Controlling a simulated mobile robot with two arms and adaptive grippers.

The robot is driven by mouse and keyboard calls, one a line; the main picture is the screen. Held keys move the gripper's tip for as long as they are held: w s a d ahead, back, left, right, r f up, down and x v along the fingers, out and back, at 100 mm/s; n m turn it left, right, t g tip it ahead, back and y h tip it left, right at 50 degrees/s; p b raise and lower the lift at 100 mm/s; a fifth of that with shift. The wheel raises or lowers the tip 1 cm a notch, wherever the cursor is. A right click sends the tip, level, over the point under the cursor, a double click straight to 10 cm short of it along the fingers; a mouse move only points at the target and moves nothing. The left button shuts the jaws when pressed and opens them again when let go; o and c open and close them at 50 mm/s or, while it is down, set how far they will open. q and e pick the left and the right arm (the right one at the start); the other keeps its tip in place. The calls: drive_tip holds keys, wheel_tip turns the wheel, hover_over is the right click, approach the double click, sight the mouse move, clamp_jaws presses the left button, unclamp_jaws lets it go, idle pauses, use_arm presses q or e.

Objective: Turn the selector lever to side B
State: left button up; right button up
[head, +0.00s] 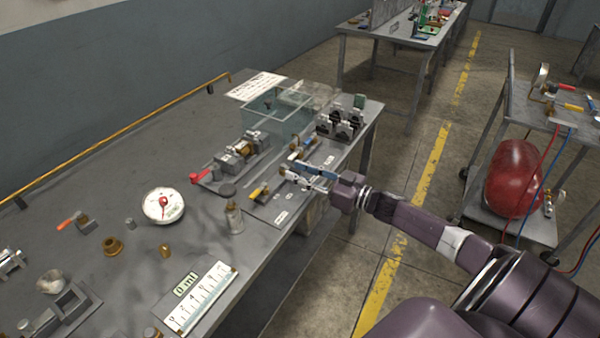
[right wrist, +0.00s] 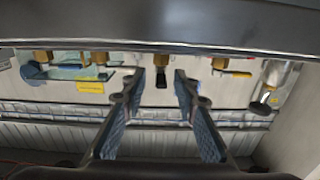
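A grey valve plate (head: 262,212) with small white labels lies along the right edge of the bench in the head view. The label text is too small to read, so I cannot tell sides A and B. In the right wrist view a short black lever (right wrist: 162,82) on a brass body sits between and beyond my fingertips; it looks like the selector lever. My right gripper (head: 288,171) is over the plate and hides part of it. In the right wrist view its fingers (right wrist: 159,80) are apart, with nothing held. My left gripper is not in view.
A yellow-handled valve (head: 258,193) is on the plate's near end; a blue-handled one (head: 296,143) is farther back.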

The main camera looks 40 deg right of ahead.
drive_tip(key=shift+s, duration=0.15)
drive_tip(key=v, duration=1.1)
drive_tip(key=shift+s+d, duration=0.2)
drive_tip(key=shift+s, duration=0.15)
drive_tip(key=s+d+f+m+g+h, duration=0.1)
drive_tip(key=s+f+m+g+h, duration=0.2)
drive_tip(key=f, duration=0.8)
drive_tip(key=s+d+f+g+h, duration=0.1)
drive_tip(key=s+f+h, duration=0.35)
drive_tip(key=f, duration=0.75)
drive_tip(key=s+d+f+m+g+h, duration=0.1)
drive_tip(key=s+f+m+g, duration=0.1)
drive_tip(key=s+f, duration=0.65)
drive_tip(key=s+a+f+g, duration=0.2)
drive_tip(key=s+a+f, duration=0.2)
drive_tip(key=f, duration=0.4)
drive_tip(key=s+a+f+g, duration=0.2)
drive_tip(key=s+a+f, duration=0.25)
drive_tip(key=f, duration=0.25)
drive_tip(key=s+a+f+n+g, duration=0.1)
drive_tip(key=s+a+f, duration=0.3)
drive_tip(key=s+a, duration=0.4)
drive_tip(key=s+a+f+n+g+y, duration=0.1)
drive_tip(key=s+a+f+g, duration=0.3)
drive_tip(key=s+a, duration=0.4)
drive_tip(key=shift+s+a+f+n+g, duration=0.3)
drive_tip(key=shift+a+f+n, duration=0.1)
drive_tip(key=shift+a+f, duration=0.1)
